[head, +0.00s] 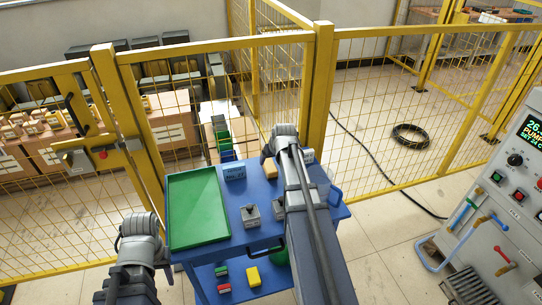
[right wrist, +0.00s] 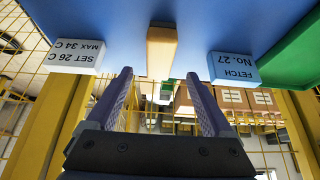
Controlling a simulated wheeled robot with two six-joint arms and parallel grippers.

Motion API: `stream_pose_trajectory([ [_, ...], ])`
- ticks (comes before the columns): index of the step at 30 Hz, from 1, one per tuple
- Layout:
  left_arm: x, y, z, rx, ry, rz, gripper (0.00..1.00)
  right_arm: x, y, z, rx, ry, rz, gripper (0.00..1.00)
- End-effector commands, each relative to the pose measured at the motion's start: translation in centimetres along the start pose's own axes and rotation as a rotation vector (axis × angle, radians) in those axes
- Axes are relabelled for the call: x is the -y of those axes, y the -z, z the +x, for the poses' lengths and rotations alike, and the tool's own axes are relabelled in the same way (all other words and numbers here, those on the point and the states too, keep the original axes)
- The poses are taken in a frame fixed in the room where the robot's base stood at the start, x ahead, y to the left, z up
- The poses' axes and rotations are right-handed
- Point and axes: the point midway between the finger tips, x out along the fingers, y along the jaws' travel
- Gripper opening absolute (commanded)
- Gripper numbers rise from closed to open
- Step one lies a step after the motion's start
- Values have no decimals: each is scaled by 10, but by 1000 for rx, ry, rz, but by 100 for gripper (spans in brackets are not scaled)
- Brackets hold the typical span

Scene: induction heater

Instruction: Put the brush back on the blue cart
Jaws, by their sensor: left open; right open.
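The blue cart (head: 265,188) stands in the middle of the head view, and its blue top also shows upside down in the right wrist view (right wrist: 115,25). A tan, bar-shaped piece (right wrist: 162,50), which looks like the brush's handle or back, lies on the cart top between two signs; bristles cannot be made out. My right gripper (right wrist: 160,76) is open and empty, its fingertips apart just short of the bar and roughly in line with it.
A green tray (head: 198,208) fills the cart top's left side. Signs "FETCH No. 27" (right wrist: 234,68) and "SET 26 C" (right wrist: 77,57) flank the bar. A grey block (head: 250,215) stands nearby. A yellow fence (head: 319,85) runs behind; a control cabinet (head: 510,190) stands right.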

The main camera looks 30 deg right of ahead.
Motion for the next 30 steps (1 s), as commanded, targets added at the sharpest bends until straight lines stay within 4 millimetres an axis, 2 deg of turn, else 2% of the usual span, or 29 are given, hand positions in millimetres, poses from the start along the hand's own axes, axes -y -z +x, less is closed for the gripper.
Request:
stream_pose_trajectory([
  [1,1,-1,-15,0,0,0,47,0,2,-16,0,0,0,86],
  [6,3,-2,-29,0,0,0,47,0,1,-34,0,0,0,86],
  [17,3,-2,-30,0,0,0,47,0,0,-35,1,0,-1,86],
  [19,3,-2,-30,0,0,0,47,8,-3,-36,9,5,-10,86],
  [20,3,-2,-30,0,0,0,47,16,-6,-36,16,10,-18,86],
  [23,3,-2,-30,0,0,0,47,61,-26,-41,68,38,-74,86],
  [26,3,-2,-30,0,0,0,47,126,-62,-53,155,71,-162,86],
  [27,3,-2,-30,0,0,0,47,152,-80,-60,193,81,-200,86],
  [30,3,-2,-30,0,0,0,47,207,-127,-80,287,94,-297,86],
])
